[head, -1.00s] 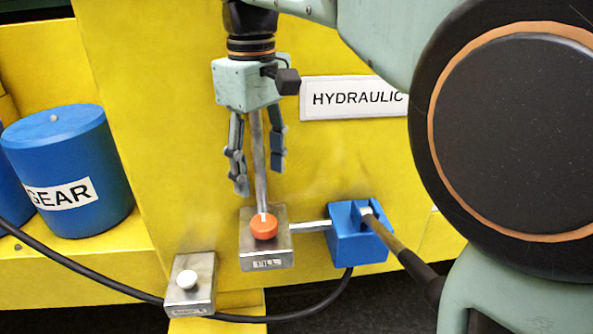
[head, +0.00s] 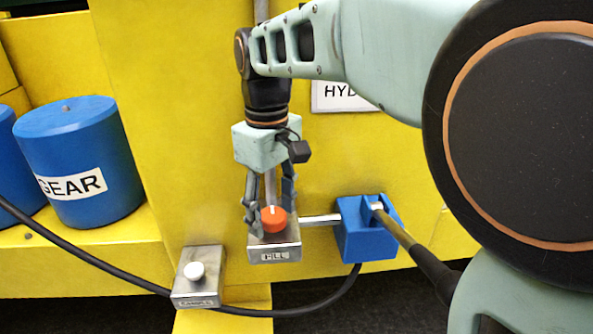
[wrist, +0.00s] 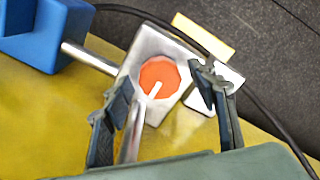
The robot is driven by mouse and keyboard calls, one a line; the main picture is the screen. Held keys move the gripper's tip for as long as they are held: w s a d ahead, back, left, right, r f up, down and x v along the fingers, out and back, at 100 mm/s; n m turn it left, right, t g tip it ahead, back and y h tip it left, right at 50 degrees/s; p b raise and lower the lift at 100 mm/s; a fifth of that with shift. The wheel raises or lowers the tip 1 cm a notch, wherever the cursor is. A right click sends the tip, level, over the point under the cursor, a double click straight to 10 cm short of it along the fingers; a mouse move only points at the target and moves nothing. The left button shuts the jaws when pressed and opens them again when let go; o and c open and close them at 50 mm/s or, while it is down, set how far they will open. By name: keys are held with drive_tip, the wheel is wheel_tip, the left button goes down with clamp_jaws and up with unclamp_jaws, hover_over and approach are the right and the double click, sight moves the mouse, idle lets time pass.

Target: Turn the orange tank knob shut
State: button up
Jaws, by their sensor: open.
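The orange tank knob (head: 273,219) sits on a small silver block labelled like "FILL" (head: 274,254). A white mark on the knob's face points up in the head view. My gripper (head: 266,205) is open, pointing down, with its fingers around the knob's near area. In the wrist view the orange knob (wrist: 159,77) lies between and a little beyond the two fingertips (wrist: 163,85), with a gap on each side. The silver pipe (wrist: 133,130) runs from the block between the fingers.
A blue block (head: 366,228) with a lever joins the silver block by a rod on the right. A black hose (head: 110,275) runs below. A blue GEAR canister (head: 80,160) stands at left.

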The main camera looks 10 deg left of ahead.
drive_tip(key=shift+c, duration=0.4)
drive_tip(key=c, duration=1.1)
drive_tip(key=m+p, duration=0.2)
drive_tip(key=m, duration=0.2)
drive_tip(key=shift+r+m, duration=0.1)
drive_tip(key=shift+m, duration=0.3)
drive_tip(key=m+p, duration=0.1)
drive_tip(key=m, duration=0.3)
drive_tip(key=m+p, duration=0.1)
drive_tip(key=m, duration=0.4)
drive_tip(key=shift+m+p, duration=0.45)
drive_tip(key=shift+m, duration=1.75)
